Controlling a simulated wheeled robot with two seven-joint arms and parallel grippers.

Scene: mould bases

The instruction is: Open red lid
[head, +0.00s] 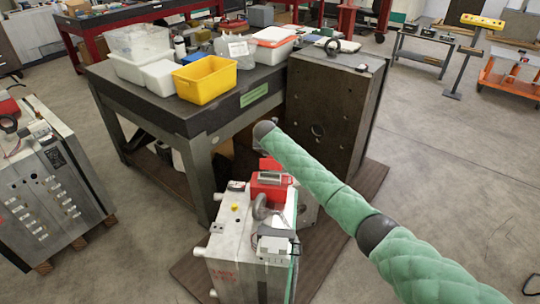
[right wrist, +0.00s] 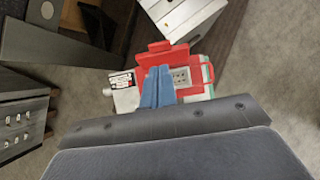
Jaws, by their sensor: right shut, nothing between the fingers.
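The red connector housing (head: 267,190) sits on top of the grey mould base (head: 238,235) at the bottom middle of the head view. A red piece (head: 268,163) shows just behind it, partly covered by my right arm. In the right wrist view the red housing (right wrist: 208,73) surrounds a grey multi-pin insert (right wrist: 181,77), and a red flap-like part (right wrist: 150,60) stands on its far side. I cannot tell how far the lid is open. My right gripper (right wrist: 157,70) has its blue fingers shut and empty, over the housing; contact is unclear. My left gripper is out of view.
A dark workbench (head: 170,110) with a yellow bin (head: 205,80) and white tubs stands behind. A tall dark mould block (head: 325,115) is beside it. Another mould base (head: 50,190) stands at left. The floor at right is mostly clear.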

